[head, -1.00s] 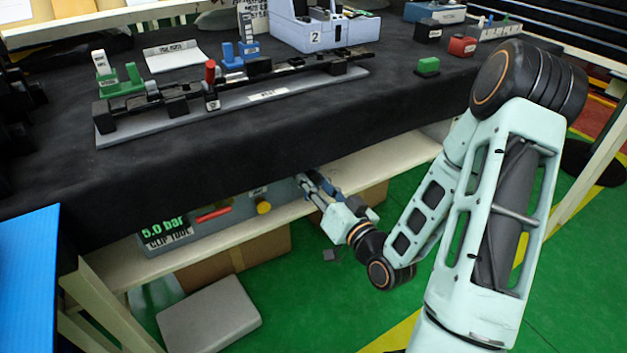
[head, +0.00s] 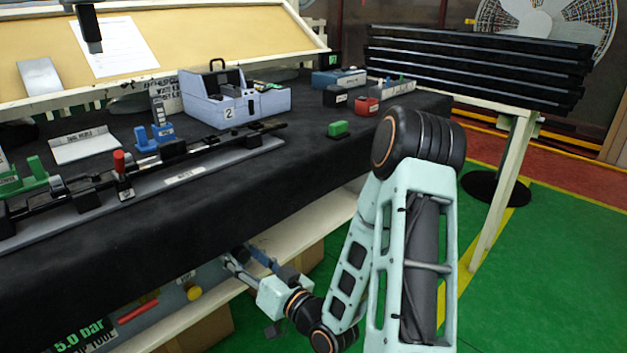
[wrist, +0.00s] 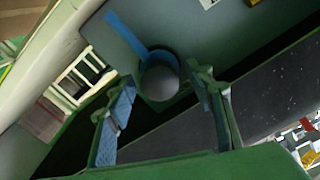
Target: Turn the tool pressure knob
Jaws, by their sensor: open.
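The grey pressure unit (head: 163,303) sits on the shelf under the black-covered table, with a green "5.0 bar" readout (head: 79,337), a red bar (head: 138,311) and a yellow knob (head: 193,292). My gripper (head: 237,254) reaches under the table edge, right of the yellow knob. In the wrist view my gripper (wrist: 163,84) is open, its two fingers either side of a dark round part with a grey centre (wrist: 160,81). A blue strip (wrist: 127,34) runs from it across a grey surface. I cannot tell whether this part is the pressure knob, or whether the fingers touch it.
The table's black front edge (head: 110,262) hangs above my gripper. The cream shelf (head: 212,304) runs beneath it. A clip rail with a red-handled piece (head: 121,175) and a grey case marked 2 (head: 230,105) stand on the table. Green floor (head: 540,260) is free at right.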

